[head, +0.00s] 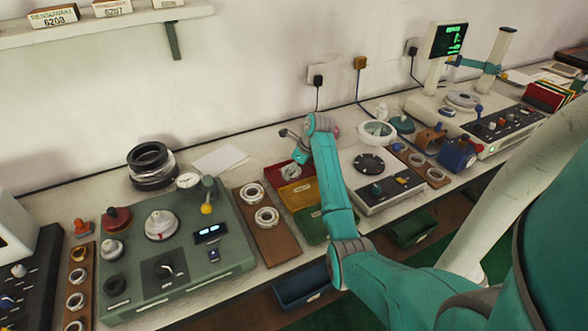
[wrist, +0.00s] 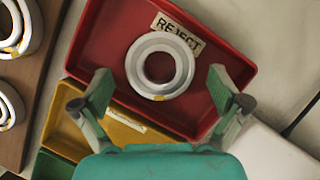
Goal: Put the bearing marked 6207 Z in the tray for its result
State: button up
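A pale bearing ring (wrist: 146,52) lies in the red tray (wrist: 98,62) and partly covers its REJECT label. Its marking cannot be read here, though a small yellow mark shows on its near edge. My gripper (wrist: 160,76) is open above the red tray, its fingers on either side of the ring with gaps on both sides. In the head view my gripper (head: 297,148) is over the back of the red tray (head: 276,174). The yellow tray (head: 299,195) and green tray (head: 309,226) are in front of it. My arm hides part of the trays.
A brown board (head: 275,245) with two pale bearings stands left of the trays. A green tester (head: 180,270) with dials is farther left. A grey control box (head: 385,190) stands to the right. A wall rises behind the bench.

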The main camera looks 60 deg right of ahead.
jog(key=v, duration=1.2)
jog(key=shift+r, duration=0.2)
dwell(0.4)
